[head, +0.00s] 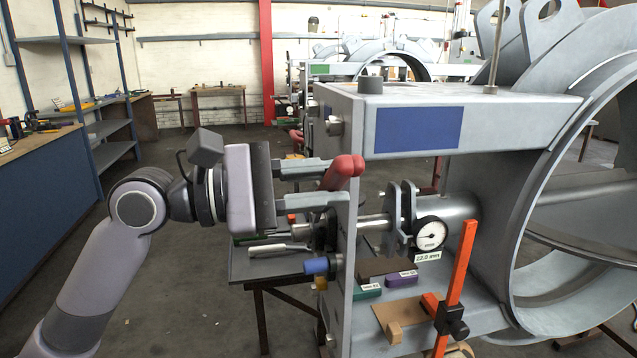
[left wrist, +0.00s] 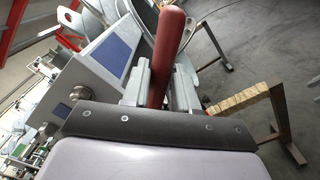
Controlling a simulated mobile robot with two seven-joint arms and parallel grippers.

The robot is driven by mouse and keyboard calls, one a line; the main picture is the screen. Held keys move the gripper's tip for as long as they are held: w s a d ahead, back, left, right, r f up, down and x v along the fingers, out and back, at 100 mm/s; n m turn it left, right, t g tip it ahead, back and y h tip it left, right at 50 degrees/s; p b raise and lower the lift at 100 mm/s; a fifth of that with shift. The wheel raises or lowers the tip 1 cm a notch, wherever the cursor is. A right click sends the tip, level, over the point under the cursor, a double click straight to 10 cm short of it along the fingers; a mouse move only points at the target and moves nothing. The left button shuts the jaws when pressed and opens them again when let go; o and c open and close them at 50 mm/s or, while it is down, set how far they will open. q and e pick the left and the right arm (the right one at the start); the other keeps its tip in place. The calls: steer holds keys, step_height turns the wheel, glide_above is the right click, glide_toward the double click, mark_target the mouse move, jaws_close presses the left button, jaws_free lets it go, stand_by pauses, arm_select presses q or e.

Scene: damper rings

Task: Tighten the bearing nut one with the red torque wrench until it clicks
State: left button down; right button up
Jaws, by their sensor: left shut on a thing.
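The red torque wrench (head: 343,172) shows as a thick red handle at the left edge of the damper housing. My left gripper (head: 328,184) reaches in from the left and is shut on this handle. In the left wrist view the red handle (left wrist: 168,50) stands between the two fingers of my left gripper (left wrist: 162,85) and sticks out beyond them. A metal shaft end (head: 300,230) with dark parts around it shows just below the gripper. I cannot tell bearing nut one apart there, and the wrench head is hidden. My right gripper is not in view.
The grey housing (head: 460,100) with a blue panel and large ring fills the right. A tool table (head: 262,268) stands below my gripper. Floor at left is free.

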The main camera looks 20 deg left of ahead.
arm_select(q)
steer(key=shift+w+d, duration=0.25)
steer(key=shift+d, duration=0.1)
stand_by(0.6)
steer(key=shift+w+d+r, duration=0.1)
steer(key=shift+w+d, duration=0.05)
steer(key=shift+d, duration=0.1)
steer(key=c, duration=0.8)
jaws_free()
steer(key=c, duration=0.4)
